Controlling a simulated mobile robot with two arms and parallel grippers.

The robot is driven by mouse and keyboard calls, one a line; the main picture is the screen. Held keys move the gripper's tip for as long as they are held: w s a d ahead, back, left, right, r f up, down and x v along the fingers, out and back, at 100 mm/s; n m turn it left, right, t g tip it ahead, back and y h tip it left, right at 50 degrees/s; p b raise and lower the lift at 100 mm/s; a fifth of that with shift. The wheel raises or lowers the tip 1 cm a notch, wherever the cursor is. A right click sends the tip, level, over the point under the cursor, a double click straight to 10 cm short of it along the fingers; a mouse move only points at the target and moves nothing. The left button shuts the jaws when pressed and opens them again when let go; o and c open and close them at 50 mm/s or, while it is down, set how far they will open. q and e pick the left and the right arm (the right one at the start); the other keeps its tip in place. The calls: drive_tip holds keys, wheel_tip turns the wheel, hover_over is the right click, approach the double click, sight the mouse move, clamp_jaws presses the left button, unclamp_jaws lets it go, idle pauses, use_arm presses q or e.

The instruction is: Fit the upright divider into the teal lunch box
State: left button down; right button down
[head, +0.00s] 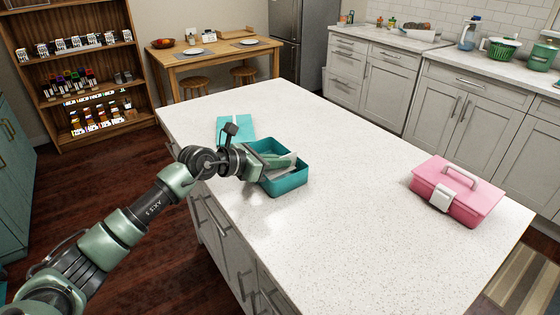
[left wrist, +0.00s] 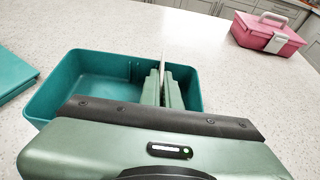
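The open teal lunch box (head: 287,184) sits on the white counter near its left edge; it also shows in the left wrist view (left wrist: 52,98). My left gripper (head: 283,168) reaches over and partly into the box. In the left wrist view its two green fingers (left wrist: 165,88) are close together on either side of a thin pale upright divider (left wrist: 163,62). The divider's pale edge also shows in the head view (head: 292,158). I cannot tell whether its lower edge touches the box floor, as the gripper hides it. My right gripper is not in view.
A flat teal piece, like a lid (head: 235,127), lies beside the box on the counter; the left arm partly covers it. A closed pink box (head: 463,192) with a handle stands at the counter's right. The counter (head: 345,150) between them is clear.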

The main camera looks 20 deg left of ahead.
use_arm(q)
drive_tip(key=shift+s+f+b, duration=0.1)
drive_tip(key=shift+f+b, duration=0.25)
drive_tip(key=shift+f, duration=0.25)
drive_tip(key=c, duration=1.6)
unclamp_jaws()
drive_tip(key=b+v, duration=0.1)
drive_tip(key=v, duration=0.6)
drive_tip(key=shift+s+a+r, duration=0.25)
